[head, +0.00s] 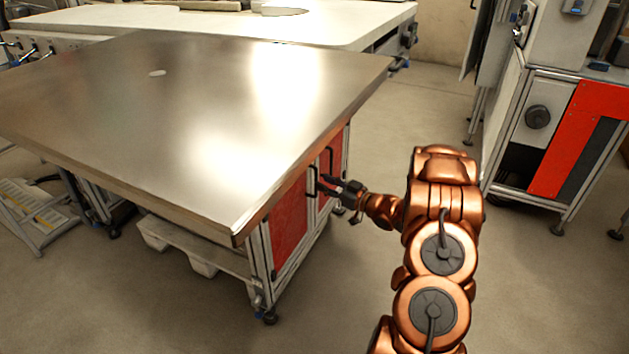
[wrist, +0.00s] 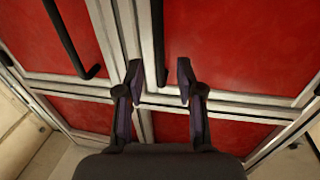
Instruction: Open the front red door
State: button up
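Red doors are set in a pale metal frame under the steel-topped table. In the head view the nearer red door (head: 289,222) is at the left and another red door (head: 326,163) is farther back. A black handle (head: 313,182) stands near the edge between them. My gripper (head: 327,185) is beside this handle. In the wrist view its two fingers are apart, and a black bar handle (wrist: 157,35) runs down between the fingertips in the picture. I cannot tell whether they touch it. Another black handle (wrist: 68,38) lies to the left. Both doors look shut.
The table top (head: 170,110) overhangs the doors, with a sharp corner toward me. A cabinet with a red panel (head: 580,135) stands at the right. The floor between is clear.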

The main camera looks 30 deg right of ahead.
aim_at(315, 195)
jog(key=shift+b+x, duration=0.55)
jog(key=shift+x, duration=1.5)
jog(key=shift+c, duration=0.3)
grip_shut()
jog(key=shift+s, duration=0.1)
jog(key=shift+a, duration=0.15)
